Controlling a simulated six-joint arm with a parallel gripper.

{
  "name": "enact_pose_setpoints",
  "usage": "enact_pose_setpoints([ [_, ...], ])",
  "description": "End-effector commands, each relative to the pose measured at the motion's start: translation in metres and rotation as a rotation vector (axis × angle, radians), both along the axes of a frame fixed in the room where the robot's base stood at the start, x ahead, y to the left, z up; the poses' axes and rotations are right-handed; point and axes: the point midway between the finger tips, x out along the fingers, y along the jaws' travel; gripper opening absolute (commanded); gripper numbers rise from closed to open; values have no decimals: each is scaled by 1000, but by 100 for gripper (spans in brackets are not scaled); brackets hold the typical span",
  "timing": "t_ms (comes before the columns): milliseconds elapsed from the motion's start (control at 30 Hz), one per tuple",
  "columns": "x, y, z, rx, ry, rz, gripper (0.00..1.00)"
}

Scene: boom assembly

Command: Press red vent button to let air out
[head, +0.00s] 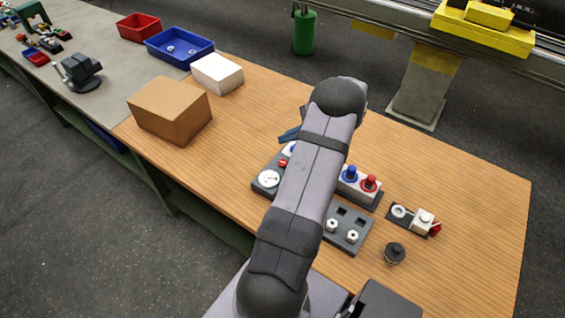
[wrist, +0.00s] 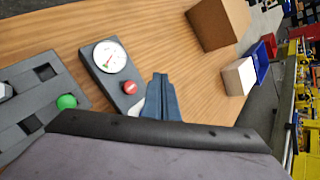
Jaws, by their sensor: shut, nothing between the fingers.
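The red vent button (wrist: 130,87) sits on a dark grey panel with a round white gauge (wrist: 110,57) beside it in the wrist view. In the head view the red button (head: 283,163) and the gauge (head: 268,179) show just left of my arm, which hides part of the panel. My gripper (wrist: 160,77) is shut and empty, its blue-grey fingers just right of the button in the wrist view and apart from it in the picture. Its height above the panel is hard to tell. In the head view only a bit of the fingers (head: 289,135) shows past my arm.
A dark block with a green button (wrist: 67,102) lies left of the panel in the wrist view. A unit with blue and red knobs (head: 359,182), a valve part (head: 423,218) and a black knob (head: 394,253) stand right of my arm. A cardboard box (head: 170,110) is at left.

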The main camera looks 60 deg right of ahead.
Motion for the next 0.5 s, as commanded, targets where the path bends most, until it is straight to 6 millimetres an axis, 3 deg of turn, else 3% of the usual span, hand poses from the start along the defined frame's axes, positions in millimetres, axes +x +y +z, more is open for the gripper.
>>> enact_pose_setpoints([
  [500, 0, 0, -56, 1, 1, 0, 0],
])
